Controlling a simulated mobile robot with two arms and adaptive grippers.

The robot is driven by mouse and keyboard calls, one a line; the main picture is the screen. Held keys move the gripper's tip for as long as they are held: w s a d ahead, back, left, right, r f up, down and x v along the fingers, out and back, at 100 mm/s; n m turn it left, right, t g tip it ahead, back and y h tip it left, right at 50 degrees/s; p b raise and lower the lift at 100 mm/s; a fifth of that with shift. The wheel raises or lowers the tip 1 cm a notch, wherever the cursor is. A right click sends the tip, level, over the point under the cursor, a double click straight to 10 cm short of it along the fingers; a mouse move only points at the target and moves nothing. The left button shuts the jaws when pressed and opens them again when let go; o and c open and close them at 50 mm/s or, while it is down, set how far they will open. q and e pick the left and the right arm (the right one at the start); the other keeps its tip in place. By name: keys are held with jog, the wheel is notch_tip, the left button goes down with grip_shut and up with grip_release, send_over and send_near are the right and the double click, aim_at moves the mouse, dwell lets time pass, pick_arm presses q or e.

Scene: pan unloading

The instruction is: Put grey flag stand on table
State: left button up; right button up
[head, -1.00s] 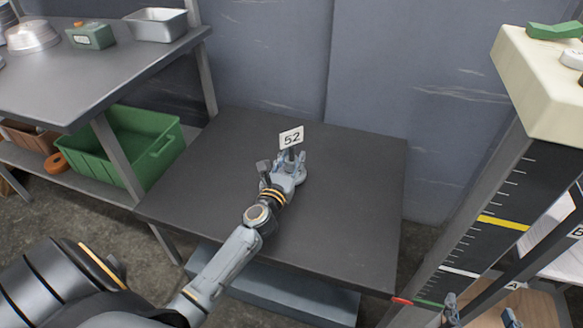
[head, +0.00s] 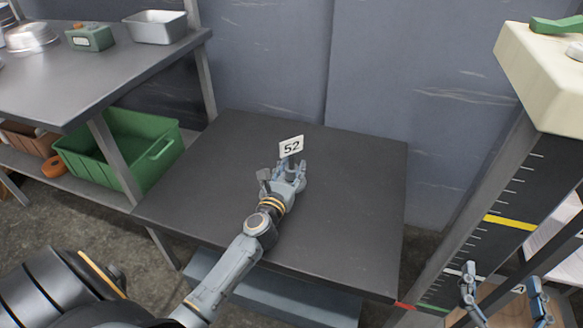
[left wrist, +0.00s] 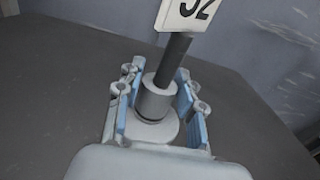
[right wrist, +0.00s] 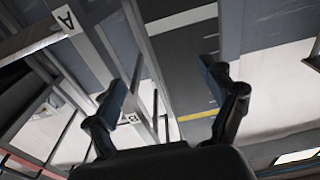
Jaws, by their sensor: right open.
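The grey flag stand has a round base and collar (left wrist: 157,103), a dark pole and a white sign reading 52 (head: 291,147). It stands upright on the dark table (head: 350,200), towards its back middle. My left gripper (head: 293,168) is around the stand, low at the table. In the left wrist view its blue-padded fingers (left wrist: 160,108) are on both sides of the collar, with gaps between them and the stand. The gripper hides part of the base in the head view. My right gripper (head: 503,292) is open and empty at the lower right; it also shows in the right wrist view (right wrist: 170,92).
A higher bench (head: 90,75) at left holds a metal pan (head: 155,28) and a green box (head: 90,38). A green crate (head: 120,155) is below it. A tall post with scale marks (head: 490,210) stands at right. The table is otherwise clear.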

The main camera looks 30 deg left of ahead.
pick_arm(q)
jog(key=shift+o, duration=0.9)
